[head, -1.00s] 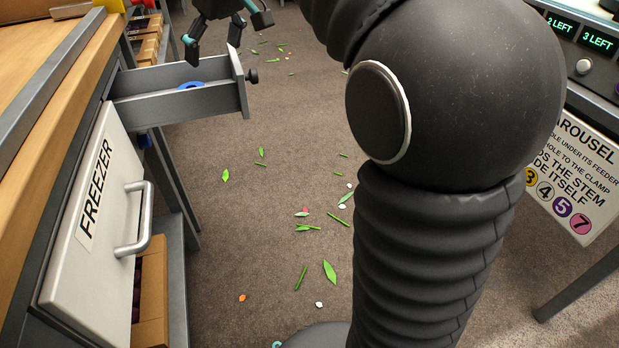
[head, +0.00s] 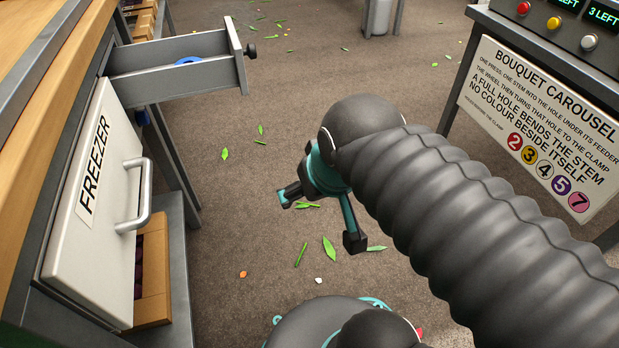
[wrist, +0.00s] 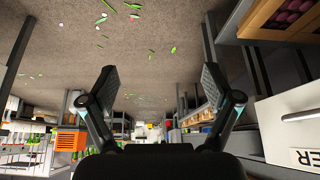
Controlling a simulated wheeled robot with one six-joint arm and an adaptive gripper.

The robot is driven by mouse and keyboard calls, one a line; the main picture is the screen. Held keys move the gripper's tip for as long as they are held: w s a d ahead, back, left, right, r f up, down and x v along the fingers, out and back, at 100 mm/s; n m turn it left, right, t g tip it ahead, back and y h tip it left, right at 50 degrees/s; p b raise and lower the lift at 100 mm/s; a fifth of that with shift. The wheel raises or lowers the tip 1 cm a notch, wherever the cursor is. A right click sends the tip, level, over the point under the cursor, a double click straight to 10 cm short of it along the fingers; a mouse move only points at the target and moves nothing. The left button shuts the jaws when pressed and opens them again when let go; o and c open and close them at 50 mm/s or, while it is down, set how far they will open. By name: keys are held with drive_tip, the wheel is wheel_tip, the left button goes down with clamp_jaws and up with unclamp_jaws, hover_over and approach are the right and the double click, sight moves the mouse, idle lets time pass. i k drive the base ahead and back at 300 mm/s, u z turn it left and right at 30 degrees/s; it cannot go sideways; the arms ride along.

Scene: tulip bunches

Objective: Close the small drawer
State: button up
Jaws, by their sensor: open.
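The small grey drawer (head: 180,85) is pulled out from under the wooden worktop at the upper left in the head view. It has a dark round knob (head: 250,50) on its front, and a blue ring-shaped item (head: 188,60) lies inside. My gripper (head: 318,222) is open and empty above the floor, to the right of and nearer than the drawer, apart from it. In the wrist view my gripper's two fingers (wrist: 158,88) are spread wide with nothing between them. I cannot make out the drawer in the wrist view.
The white freezer door (head: 95,205) with its bar handle (head: 140,195) stands below the worktop (head: 50,90) at left. The bouquet carousel's sign (head: 540,130) hangs at right. Leaf and stem scraps litter the open carpet (head: 230,240) between them.

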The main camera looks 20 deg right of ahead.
sight(142, 74)
drive_tip(key=k, duration=0.5)
drive_tip(key=z, duration=1.5)
drive_tip(key=i, duration=1.15)
drive_tip(key=u, duration=2.35)
